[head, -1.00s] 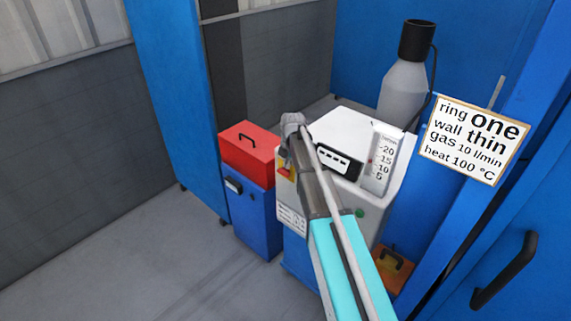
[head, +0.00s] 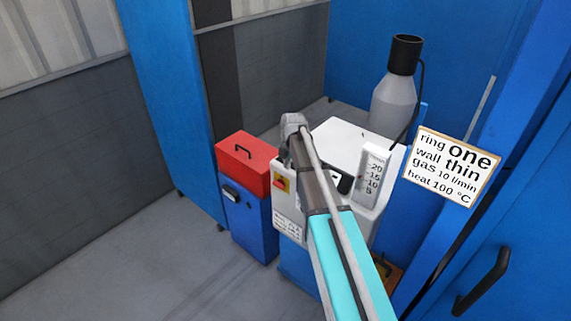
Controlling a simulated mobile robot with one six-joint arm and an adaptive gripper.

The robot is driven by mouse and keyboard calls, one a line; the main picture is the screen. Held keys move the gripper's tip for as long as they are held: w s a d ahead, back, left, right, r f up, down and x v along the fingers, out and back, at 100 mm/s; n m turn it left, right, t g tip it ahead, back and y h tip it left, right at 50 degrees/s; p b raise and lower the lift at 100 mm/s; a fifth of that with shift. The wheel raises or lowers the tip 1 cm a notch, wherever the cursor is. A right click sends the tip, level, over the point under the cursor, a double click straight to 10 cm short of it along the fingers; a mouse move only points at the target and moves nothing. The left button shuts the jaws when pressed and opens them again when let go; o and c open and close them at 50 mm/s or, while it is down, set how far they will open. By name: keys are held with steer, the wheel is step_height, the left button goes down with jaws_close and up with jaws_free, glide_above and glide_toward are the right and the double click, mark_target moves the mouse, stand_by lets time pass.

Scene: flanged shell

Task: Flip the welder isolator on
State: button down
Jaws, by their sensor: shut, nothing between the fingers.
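The welder isolator (head: 280,183), a small red handle on a yellow plate, is on the front face of the white and grey welder cabinet (head: 290,212). The picture is too small to tell which way its handle is turned. My arm reaches up from the lower right across the cabinet. Its grey wrist end is just above and right of the isolator. My gripper is hidden behind the wrist and arm links. I cannot see whether anything touches the isolator.
A red toolbox (head: 247,163) sits on a blue cabinet (head: 250,222) at the left. A flow gauge (head: 371,175) and a grey gas bottle (head: 394,100) are at the right. A sign (head: 453,167) hangs further right. The grey floor at left is clear.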

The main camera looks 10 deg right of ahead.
steer(key=shift+s+d+r+p, duration=0.1)
steer(key=shift+r+p, duration=0.15)
steer(key=shift+r, duration=0.1)
steer(key=shift+s+d+r+p, duration=0.1)
steer(key=shift+r+p, duration=0.1)
steer(key=shift+r, duration=0.15)
steer(key=shift+s+f, duration=0.1)
steer(key=s+a+f+m+b, duration=0.2)
steer(key=s+m, duration=1)
steer(key=s, duration=0.1)
steer(key=s+a+f+m+g+h+b, duration=0.1)
steer(key=s+a+f+m+b, duration=0.1)
steer(key=s+m, duration=1.1)
steer(key=shift+f+b, duration=0.3)
steer(key=shift+s+a, duration=0.1)
